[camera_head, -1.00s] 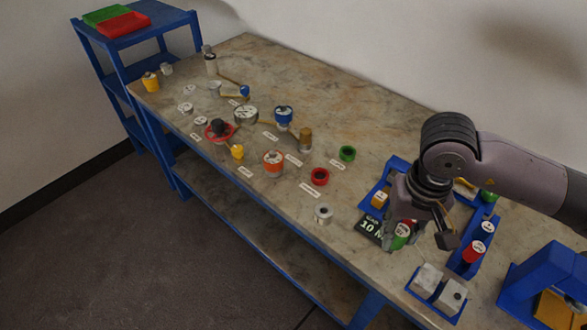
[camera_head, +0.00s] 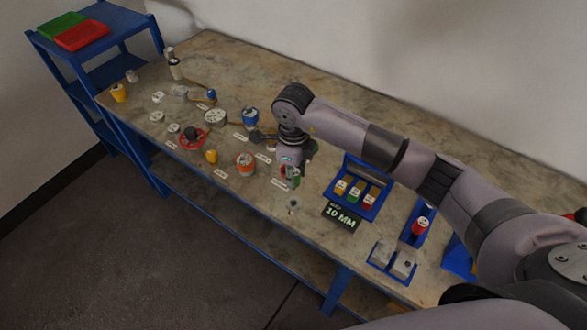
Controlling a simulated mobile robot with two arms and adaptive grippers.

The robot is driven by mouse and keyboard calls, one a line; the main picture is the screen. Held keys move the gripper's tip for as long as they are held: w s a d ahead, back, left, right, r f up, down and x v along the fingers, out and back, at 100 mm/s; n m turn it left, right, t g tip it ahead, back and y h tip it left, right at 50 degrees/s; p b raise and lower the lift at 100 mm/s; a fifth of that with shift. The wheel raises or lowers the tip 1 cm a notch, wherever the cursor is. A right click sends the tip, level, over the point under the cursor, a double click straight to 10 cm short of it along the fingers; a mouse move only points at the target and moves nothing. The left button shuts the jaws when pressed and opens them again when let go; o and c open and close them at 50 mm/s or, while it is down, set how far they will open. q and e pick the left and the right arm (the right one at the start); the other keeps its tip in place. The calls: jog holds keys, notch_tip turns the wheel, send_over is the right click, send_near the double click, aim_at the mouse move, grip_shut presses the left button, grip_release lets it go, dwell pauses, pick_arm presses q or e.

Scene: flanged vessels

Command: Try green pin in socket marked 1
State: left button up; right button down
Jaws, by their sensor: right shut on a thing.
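My right gripper (camera_head: 290,168) is over the middle of the bench, pointing down. It is shut on a small green pin (camera_head: 293,172), which is partly hidden by the fingers. A trace of red shows right beside the pin, where a red ring socket stands, mostly hidden by the gripper. I cannot tell whether the pin touches it or is in it. A grey ring socket (camera_head: 293,205) stands just in front. The small labels on the bench are too small to read, so I cannot tell which socket is marked 1. My left gripper is not in view.
An orange vessel (camera_head: 245,163), a blue-topped vessel (camera_head: 250,118) and a red handwheel (camera_head: 190,138) stand left of the gripper. Grey blocks (camera_head: 403,265) stand at the right.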

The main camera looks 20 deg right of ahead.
jog(key=shift+f, duration=0.1)
jog(key=shift+b, duration=0.35)
notch_tip(320, 180, down, 6)
jog(key=b, duration=0.5)
dwell(0.4)
jog(key=shift+f+b, duration=0.25)
jog(key=shift+b, duration=0.35)
dwell(1.1)
jog(key=shift+f+b, duration=1.7)
jog(key=shift+f, duration=0.1)
jog(key=shift+r, duration=0.1)
dwell(1.2)
jog(key=shift+r+p, duration=1.25)
jog(key=shift+r, duration=0.9)
